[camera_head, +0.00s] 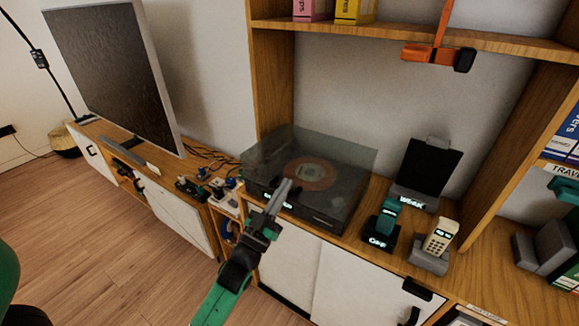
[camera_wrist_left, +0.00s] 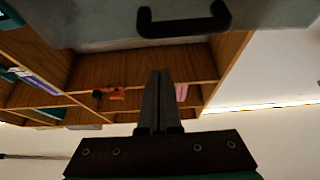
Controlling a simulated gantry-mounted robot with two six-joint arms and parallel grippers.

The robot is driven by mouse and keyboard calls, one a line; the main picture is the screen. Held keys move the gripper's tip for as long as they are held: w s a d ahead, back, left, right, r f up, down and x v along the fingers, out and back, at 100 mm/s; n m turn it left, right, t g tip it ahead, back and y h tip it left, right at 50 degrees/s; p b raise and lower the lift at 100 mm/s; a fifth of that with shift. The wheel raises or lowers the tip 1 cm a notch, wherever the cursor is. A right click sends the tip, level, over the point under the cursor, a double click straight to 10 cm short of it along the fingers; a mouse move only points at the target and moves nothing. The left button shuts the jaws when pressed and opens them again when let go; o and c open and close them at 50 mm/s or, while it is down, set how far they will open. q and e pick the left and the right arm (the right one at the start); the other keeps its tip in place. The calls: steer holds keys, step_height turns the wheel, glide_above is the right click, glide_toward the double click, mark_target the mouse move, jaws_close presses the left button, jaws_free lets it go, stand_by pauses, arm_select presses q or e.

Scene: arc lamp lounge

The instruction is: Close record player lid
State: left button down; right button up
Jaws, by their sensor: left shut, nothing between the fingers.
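The record player (camera_head: 318,212) sits on the wooden cabinet. Its see-through grey lid (camera_head: 345,160) lies over the platter and looks lowered or nearly so; I cannot tell whether it is fully down. An orange-labelled record (camera_head: 310,173) shows through it. My left gripper (camera_head: 285,187) is shut and empty, its fingertips in front of the player's front side; contact is unclear. In the left wrist view the shut fingers (camera_wrist_left: 159,75) point towards the shelves, with a grey surface bearing a black handle (camera_wrist_left: 184,20) at the top, apart from them. My right gripper is out of view.
A dark stand (camera_head: 432,165), a teal device (camera_head: 386,222) and a cream phone (camera_head: 440,237) stand right of the player. Small items and cables (camera_head: 205,185) lie left, near a large screen (camera_head: 115,75). An orange clamp (camera_head: 435,54) hangs at the upper shelf.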

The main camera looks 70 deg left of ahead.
arm_select(q)
steer(key=s+d+f, duration=0.3)
steer(key=s+f, duration=0.2)
steer(key=f, duration=0.2)
steer(key=shift+d+f, duration=0.25)
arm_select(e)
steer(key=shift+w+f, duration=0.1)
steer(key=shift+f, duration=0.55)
